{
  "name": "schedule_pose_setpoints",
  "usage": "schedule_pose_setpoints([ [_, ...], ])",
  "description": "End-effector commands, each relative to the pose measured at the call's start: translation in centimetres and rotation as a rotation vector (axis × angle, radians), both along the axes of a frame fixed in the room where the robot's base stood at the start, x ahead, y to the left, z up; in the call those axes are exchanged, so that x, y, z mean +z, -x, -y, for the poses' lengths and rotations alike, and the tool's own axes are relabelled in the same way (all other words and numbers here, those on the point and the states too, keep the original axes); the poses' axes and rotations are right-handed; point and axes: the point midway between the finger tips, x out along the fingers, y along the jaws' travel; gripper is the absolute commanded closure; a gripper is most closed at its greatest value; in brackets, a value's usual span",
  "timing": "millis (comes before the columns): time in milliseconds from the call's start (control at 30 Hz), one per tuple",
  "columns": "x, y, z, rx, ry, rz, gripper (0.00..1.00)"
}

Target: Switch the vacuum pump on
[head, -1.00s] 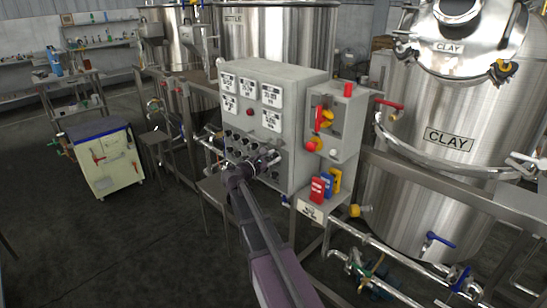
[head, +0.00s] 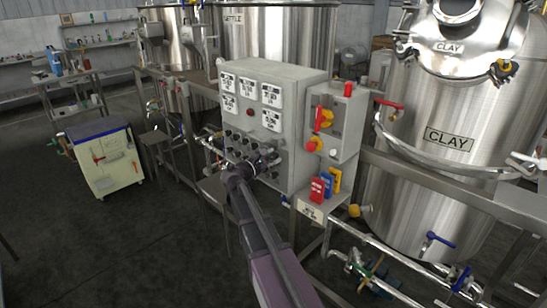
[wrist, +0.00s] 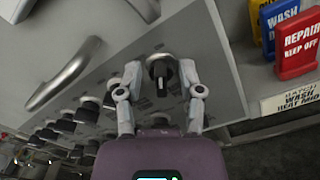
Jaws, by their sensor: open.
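The grey control panel (head: 297,120) stands in the middle of the head view, with rows of black rotary knobs low on its front. My gripper (head: 262,160) is at those knobs, on the panel's lower right part. In the wrist view my gripper (wrist: 160,92) is open, with one finger on each side of a black knob (wrist: 160,72) with a pale pointer line. I cannot tell whether the fingers touch it. The small labels by the knobs are too blurred to read, so I cannot tell which one is the vacuum pump's. The gripper hides some knobs in the head view.
A metal handle (wrist: 65,75) sticks out from the panel near the knobs. Red, blue and yellow tags (head: 318,190) stand on a ledge to the right. A switch box (head: 345,118) with red and yellow controls adjoins the panel. The CLAY tank (head: 420,180) stands further right.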

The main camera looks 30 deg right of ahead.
Motion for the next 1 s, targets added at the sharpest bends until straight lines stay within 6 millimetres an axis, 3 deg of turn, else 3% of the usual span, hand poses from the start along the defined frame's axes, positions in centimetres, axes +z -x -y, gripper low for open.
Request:
schedule_pose_setpoints([
  [267,0.0,0.5,-1.3,0.001,0.0,0.0,0.51],
  [1000,0.0,3.8,-10.5,0.001,0.0,0.0,0.51],
])
